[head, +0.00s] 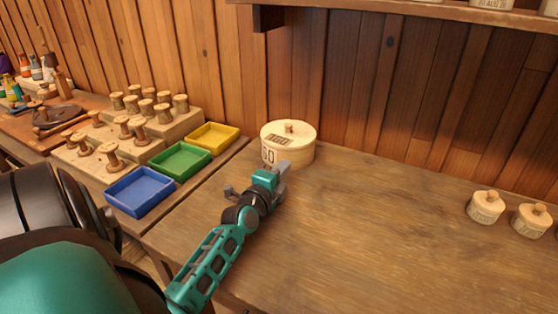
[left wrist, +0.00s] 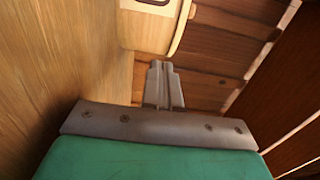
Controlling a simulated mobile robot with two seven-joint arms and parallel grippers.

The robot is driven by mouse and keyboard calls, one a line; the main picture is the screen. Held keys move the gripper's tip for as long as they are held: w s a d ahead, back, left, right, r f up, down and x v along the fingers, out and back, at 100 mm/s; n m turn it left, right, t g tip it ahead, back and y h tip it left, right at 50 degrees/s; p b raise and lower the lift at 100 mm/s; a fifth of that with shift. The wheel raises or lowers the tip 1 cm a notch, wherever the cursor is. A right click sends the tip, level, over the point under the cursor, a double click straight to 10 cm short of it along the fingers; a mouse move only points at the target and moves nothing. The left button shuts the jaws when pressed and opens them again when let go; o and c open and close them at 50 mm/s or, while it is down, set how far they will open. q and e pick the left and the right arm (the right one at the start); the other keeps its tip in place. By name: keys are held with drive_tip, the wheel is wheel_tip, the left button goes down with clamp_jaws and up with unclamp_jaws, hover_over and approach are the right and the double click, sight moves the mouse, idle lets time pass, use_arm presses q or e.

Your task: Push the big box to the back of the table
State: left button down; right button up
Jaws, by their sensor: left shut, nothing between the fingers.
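The big box (head: 288,146) is a round, pale wooden box with a knobbed lid and a dark label on its side. It stands upright on the brown table (head: 370,230), close to the plank wall. My left gripper (head: 283,168) is at the near side of the box, low, and hides part of its lower front. In the left wrist view the fingers (left wrist: 163,84) are shut together and empty. The box (left wrist: 150,30) lies just beyond their tips there; I cannot tell whether they touch it. My right gripper is not in view.
Blue (head: 139,192), green (head: 180,160) and yellow (head: 213,137) trays stand left of the table beside several wooden spools. Two small lidded boxes (head: 485,207) (head: 531,220) stand at the far right. A shelf (head: 400,8) runs above. The table's middle is clear.

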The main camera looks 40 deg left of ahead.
sight(272, 150)
use_arm(q)
drive_tip(key=shift+w+a+b, duration=0.25)
drive_tip(key=shift+w+a, duration=0.4)
drive_tip(key=shift+a, duration=0.3)
drive_tip(key=shift+w+a+b, duration=0.25)
drive_tip(key=shift+w+a, duration=0.4)
drive_tip(key=shift+a, duration=0.3)
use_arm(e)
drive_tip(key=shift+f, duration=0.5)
use_arm(q)
drive_tip(key=shift+w+a, duration=0.1)
drive_tip(key=shift+a, duration=0.05)
drive_tip(key=a, duration=0.1)
drive_tip(key=w+a+b, duration=0.1)
drive_tip(key=a, duration=0.1)
drive_tip(key=w+a, duration=0.1)
drive_tip(key=shift+w+a+f+b, duration=0.1)
drive_tip(key=shift+a+b, duration=0.1)
drive_tip(key=shift+b, duration=0.2)
drive_tip(key=shift+w+a, duration=0.1)
drive_tip(key=shift+a, duration=0.1)
drive_tip(key=shift+d, duration=0.1)
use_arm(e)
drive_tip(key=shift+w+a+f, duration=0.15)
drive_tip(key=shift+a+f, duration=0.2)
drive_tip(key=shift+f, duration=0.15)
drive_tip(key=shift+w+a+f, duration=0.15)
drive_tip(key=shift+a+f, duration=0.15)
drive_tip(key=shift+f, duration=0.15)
